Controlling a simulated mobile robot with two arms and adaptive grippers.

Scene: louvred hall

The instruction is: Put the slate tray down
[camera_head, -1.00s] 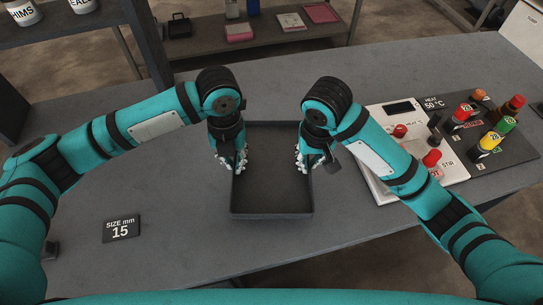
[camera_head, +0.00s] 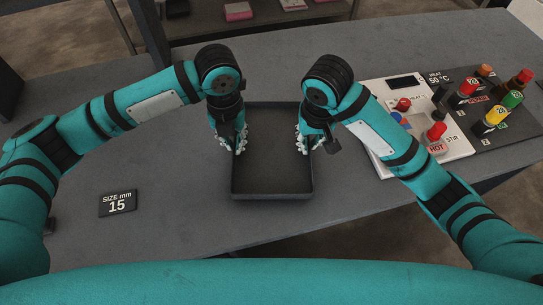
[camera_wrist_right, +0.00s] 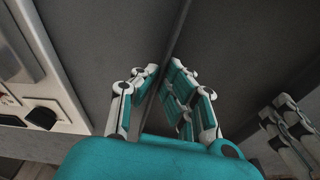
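The slate tray (camera_head: 271,193) is a dark, shallow, rectangular tray and looks empty and level. It is over the grey table, in the middle of the head view. I cannot tell whether its base touches the tabletop. My left gripper (camera_head: 231,146) is at its left rim and looks closed on it. My right gripper (camera_head: 309,146) is at its right rim. In the right wrist view, the right gripper's fingers (camera_wrist_right: 162,75) stand on both sides of the tray wall, close against it. The left gripper's fingers (camera_wrist_right: 290,125) also show there.
A white hot plate (camera_head: 455,153) with red knobs and a dark rack (camera_head: 520,132) of coloured bottles stand to the right. The table (camera_head: 165,180) is bare between sign and tray. A shelf (camera_head: 265,22) is behind.

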